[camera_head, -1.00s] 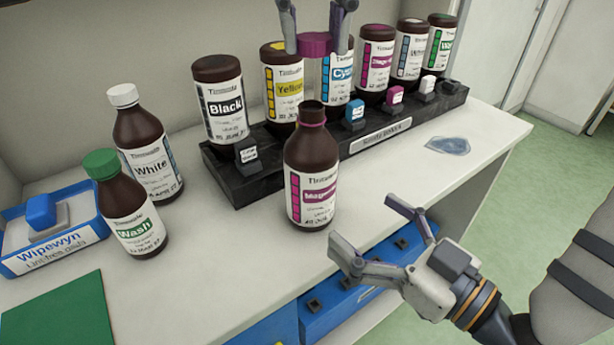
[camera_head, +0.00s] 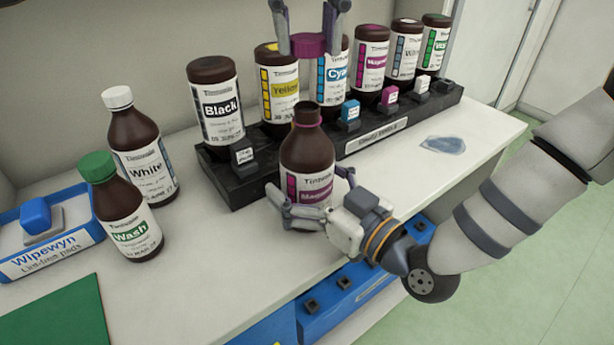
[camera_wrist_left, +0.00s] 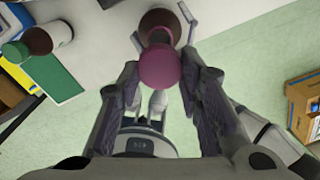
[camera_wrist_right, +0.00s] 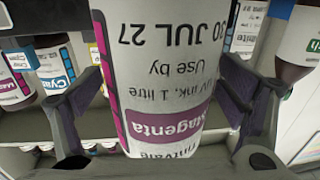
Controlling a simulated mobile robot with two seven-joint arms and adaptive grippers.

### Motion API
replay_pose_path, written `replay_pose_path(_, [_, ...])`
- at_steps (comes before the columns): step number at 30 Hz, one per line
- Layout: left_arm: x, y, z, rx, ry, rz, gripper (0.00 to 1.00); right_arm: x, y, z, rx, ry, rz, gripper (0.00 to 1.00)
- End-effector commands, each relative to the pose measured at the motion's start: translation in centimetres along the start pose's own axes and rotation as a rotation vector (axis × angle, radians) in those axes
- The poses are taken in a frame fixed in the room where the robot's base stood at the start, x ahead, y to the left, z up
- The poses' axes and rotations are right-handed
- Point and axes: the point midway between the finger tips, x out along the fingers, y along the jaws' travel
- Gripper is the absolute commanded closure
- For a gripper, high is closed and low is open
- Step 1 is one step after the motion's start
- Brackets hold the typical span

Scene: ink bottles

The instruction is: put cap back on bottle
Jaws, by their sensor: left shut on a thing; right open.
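The magenta ink bottle (camera_head: 306,160) stands upright and uncapped on the white bench, brown with a magenta neck ring. The magenta cap (camera_head: 312,44) is held in my left gripper (camera_head: 306,42), above the bottle and apart from its neck in the head view. In the left wrist view the cap (camera_wrist_left: 160,68) sits between the fingers, partly covering the bottle (camera_wrist_left: 160,24). My right gripper (camera_head: 308,184) is open with its fingers on either side of the lower bottle. In the right wrist view the label (camera_wrist_right: 165,80) fills the gap; I cannot tell whether the fingers touch it.
A black rack (camera_head: 222,182) with several inverted ink bottles stands close behind. White (camera_head: 140,150) and Wash (camera_head: 122,215) bottles stand to the left, beside a blue Wipewyn tray (camera_head: 52,250) and green mat (camera_head: 62,318).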

Motion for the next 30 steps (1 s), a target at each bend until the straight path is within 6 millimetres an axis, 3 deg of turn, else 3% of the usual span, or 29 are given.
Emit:
replay_pose_path(3, [0.0, 0.0, 0.0, 0.000, 0.000, 0.000, 0.78, 0.0, 0.0, 0.0, 0.000, 0.000, 0.000, 0.11])
replay_pose_path(13, [0.0, 0.0, 0.0, 0.000, 0.000, 0.000, 0.78, 0.0, 0.0, 0.0, -0.001, 0.000, 0.000, 0.85])
replay_pose_path(20, [0.2, 0.0, 0.1, 0.000, 0.000, 0.001, 0.78, -0.1, 0.0, 0.0, -0.001, 0.001, 0.000, 0.86])
replay_pose_path(30, [4.7, 0.1, 0.1, 0.001, 0.005, 0.001, 0.78, 0.0, 0.0, 0.0, -0.001, 0.001, 0.000, 0.86])
